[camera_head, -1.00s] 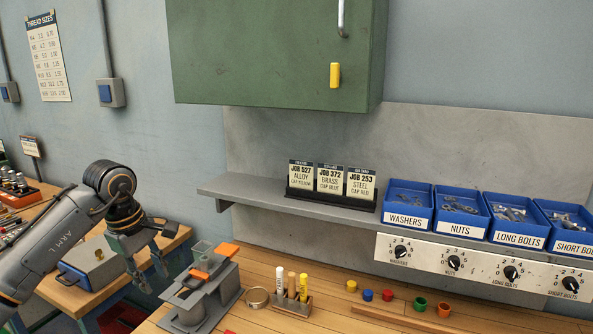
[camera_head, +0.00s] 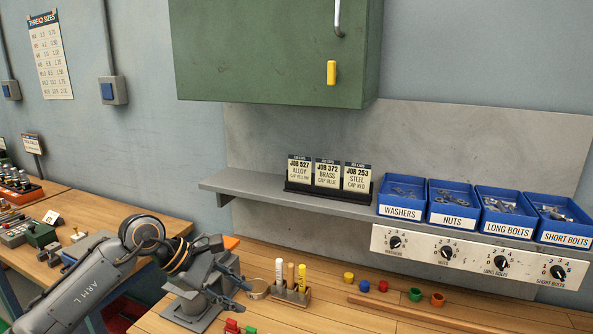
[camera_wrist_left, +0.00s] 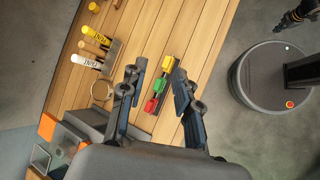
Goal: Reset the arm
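My left gripper (camera_head: 243,296) reaches in from the left in the head view, over the workbench (camera_head: 330,315) in front of the grey fixture (camera_head: 180,311). In the left wrist view its two dark fingers (camera_wrist_left: 156,78) are spread apart with nothing held between them. Beyond the fingers lies a dark strip with yellow (camera_wrist_left: 168,63), red (camera_wrist_left: 159,85) and green (camera_wrist_left: 151,105) pieces, apart from the gripper. A dark jointed part at the top right of the left wrist view may be my right gripper; its fingers are too small to judge.
A rack of marked pens (camera_head: 291,293) and a brass ring (camera_head: 259,289) stand just right of the left gripper. Small coloured caps (camera_head: 415,294) and a wooden bar (camera_head: 425,314) lie farther right. Above are the shelf (camera_head: 235,184), blue bins (camera_head: 402,195) and green cabinet (camera_head: 270,50).

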